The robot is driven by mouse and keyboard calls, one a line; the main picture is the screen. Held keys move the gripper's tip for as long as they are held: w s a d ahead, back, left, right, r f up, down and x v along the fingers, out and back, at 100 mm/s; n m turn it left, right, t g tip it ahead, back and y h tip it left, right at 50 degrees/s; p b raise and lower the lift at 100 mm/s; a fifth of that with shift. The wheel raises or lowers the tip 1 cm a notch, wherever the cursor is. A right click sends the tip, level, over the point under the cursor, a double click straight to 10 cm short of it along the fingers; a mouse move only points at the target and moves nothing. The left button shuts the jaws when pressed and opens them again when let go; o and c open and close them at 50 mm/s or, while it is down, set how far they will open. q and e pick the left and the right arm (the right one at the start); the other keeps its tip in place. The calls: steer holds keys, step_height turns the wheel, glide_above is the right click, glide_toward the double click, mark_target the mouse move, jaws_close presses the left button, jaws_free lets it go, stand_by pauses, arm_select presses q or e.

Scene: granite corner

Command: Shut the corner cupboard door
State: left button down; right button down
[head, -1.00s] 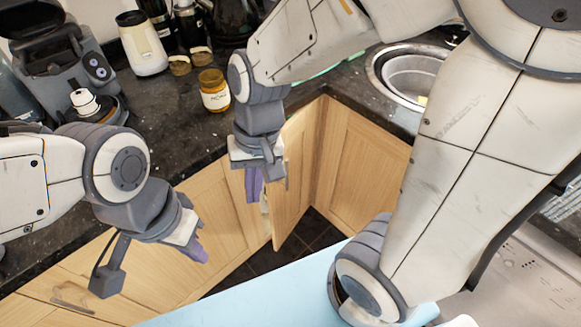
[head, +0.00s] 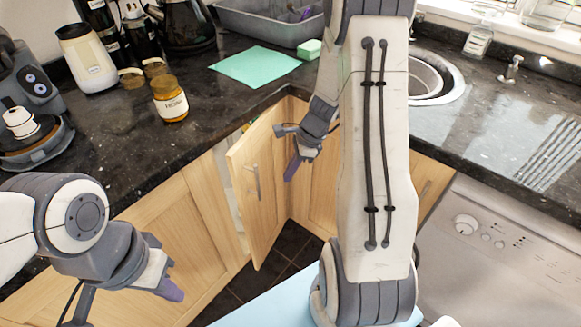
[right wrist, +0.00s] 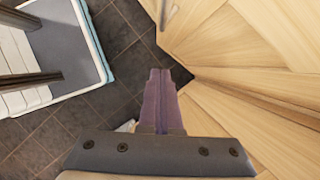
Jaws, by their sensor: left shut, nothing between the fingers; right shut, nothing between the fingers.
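The corner cupboard door (head: 262,205) is light wood and stands partly open in the head view. Its upright metal handle (head: 255,182) is on the face turned to the right, and a gap shows behind its left edge. My right gripper (head: 291,170) is shut and empty, on the handle side of the door and right of the handle, apparently apart from it. In the right wrist view its purple fingers (right wrist: 158,98) are together, with wood panels and part of a handle beyond. My left gripper (head: 174,288) is shut and empty at the lower left, away from the door.
The black granite counter (head: 130,150) overhangs the cupboards. On it are a labelled jar (head: 170,100), a green cloth (head: 255,66) and a round sink (head: 440,75). A dishwasher (head: 490,250) stands at the right. Dark floor tiles (head: 285,262) show below the door.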

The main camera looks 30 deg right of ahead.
arm_select(q)
steer(key=shift+f+b, duration=0.4)
steer(key=shift+f, duration=0.25)
arm_select(e)
steer(key=w+a+f, duration=0.2)
steer(key=a+f, duration=0.2)
steer(key=a, duration=0.1)
steer(key=shift+a+f, duration=0.2)
steer(key=shift+w, duration=0.2)
